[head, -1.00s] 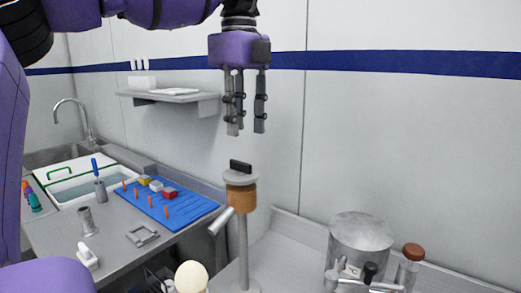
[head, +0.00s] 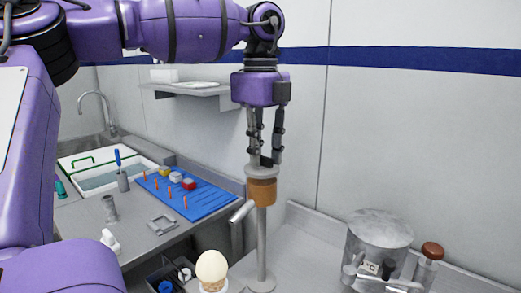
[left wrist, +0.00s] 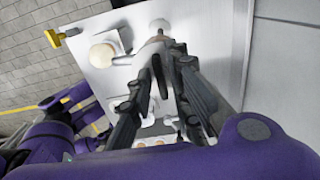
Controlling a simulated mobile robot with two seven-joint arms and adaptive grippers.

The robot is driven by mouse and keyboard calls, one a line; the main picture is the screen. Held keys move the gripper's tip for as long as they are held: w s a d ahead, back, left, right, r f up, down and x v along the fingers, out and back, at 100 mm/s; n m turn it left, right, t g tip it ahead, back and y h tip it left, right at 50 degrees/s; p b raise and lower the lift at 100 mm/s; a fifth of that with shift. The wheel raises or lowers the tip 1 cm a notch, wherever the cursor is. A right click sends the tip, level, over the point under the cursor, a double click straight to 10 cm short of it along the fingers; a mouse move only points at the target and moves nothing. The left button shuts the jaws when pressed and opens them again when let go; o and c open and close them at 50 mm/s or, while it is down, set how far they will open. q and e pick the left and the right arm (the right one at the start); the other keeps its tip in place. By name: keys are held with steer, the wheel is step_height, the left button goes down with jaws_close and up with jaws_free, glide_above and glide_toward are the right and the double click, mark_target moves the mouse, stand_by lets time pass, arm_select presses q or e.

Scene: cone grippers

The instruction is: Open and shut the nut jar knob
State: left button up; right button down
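The nut jar (head: 262,191) is a brown cylinder with a grey round lid, on top of a grey post. A dark flat knob (head: 266,161) stands on the lid. My left gripper (head: 265,159) points straight down right above the lid, its fingers apart on either side of the knob. I cannot tell whether any finger touches it.
A metal pot (head: 377,243) and a brown-capped jar (head: 429,262) stand at the right. A cream ball (head: 211,266) stands in front of the post. A blue mat (head: 205,200) with pegs lies at the left. The wall is behind.

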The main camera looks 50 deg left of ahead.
arm_select(q)
jaws_close()
steer(key=shift+m, duration=0.3)
steer(key=m, duration=0.4)
steer(key=shift+w+m, duration=0.1)
steer(key=shift+m, duration=0.2)
steer(key=m, duration=0.4)
steer(key=shift+w+r+m, duration=0.1)
steer(key=shift+m, duration=0.2)
steer(key=m, duration=0.6)
steer(key=shift+d, duration=0.1)
steer(key=shift+m, duration=0.3)
steer(key=shift+o, duration=2.1)
jaws_free()
